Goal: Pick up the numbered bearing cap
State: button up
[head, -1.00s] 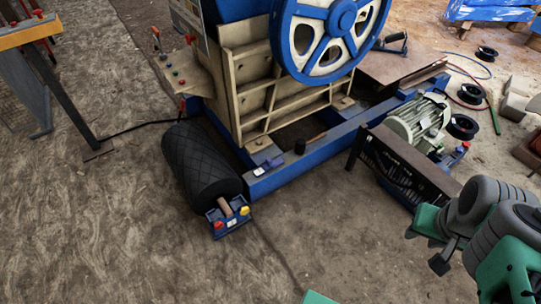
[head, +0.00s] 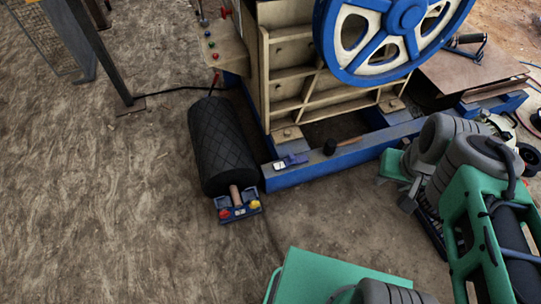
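A small dark blue piece with a white plate (head: 291,161) lies on the blue base beam of the crusher, beside its cream frame. It may be the numbered bearing cap, but no number is readable at this size. At the near end of the black drum a blue bearing block (head: 239,210) holds the drum's shaft, with a red cap at left and a yellow one at right. My gripper (head: 396,182) is right of the small blue piece, at the end of my green and grey arm, clearly apart from it. Its fingers are too small and partly hidden to read.
The blue and cream flywheel (head: 394,40) rises behind.

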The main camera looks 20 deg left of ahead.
aim_at(292, 160)
jog(key=u, duration=0.9)
jog(key=i, duration=0.85)
jog(key=u, duration=0.85)
